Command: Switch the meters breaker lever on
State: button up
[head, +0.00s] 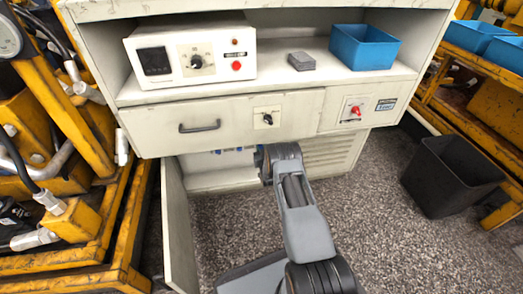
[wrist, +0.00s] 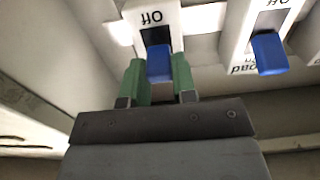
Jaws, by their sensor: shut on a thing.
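In the wrist view, my gripper (wrist: 158,78) has its two green fingers on either side of a blue breaker lever (wrist: 159,62) and is shut on it. The lever sits on a white breaker with "Off" printed upside down in this view. Any name label of this breaker is hidden, so I cannot confirm that it is the meters one. A second blue lever (wrist: 268,54) stands to the right, on a breaker whose label is only partly readable. In the head view, my gripper is hidden behind my arm and the cabinet edge.
In the head view, the white cabinet (head: 222,112) has an open lower door (head: 178,225) left of my arm. The drawer front overhangs the breaker compartment. A black bin (head: 450,175) stands on the floor at right. Yellow machinery (head: 75,215) is at left.

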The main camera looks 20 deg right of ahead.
jog(key=shift+w+r+g+p, duration=0.1)
jog(key=shift+r+g+p, duration=0.6)
jog(key=shift+g+p, duration=0.15)
jog(key=shift+w+r+g+y+p, duration=0.15)
jog(key=shift+g+y+p, duration=0.3)
jog(key=shift+g, duration=0.8)
jog(key=o, duration=0.9)
jog(key=p+v, duration=0.5)
jog(key=v, duration=0.8)
jog(key=shift+s+a+r+p, duration=0.1)
jog(key=shift+s+p, duration=0.2)
jog(key=shift+p, duration=0.1)
jog(key=shift+s, duration=0.1)
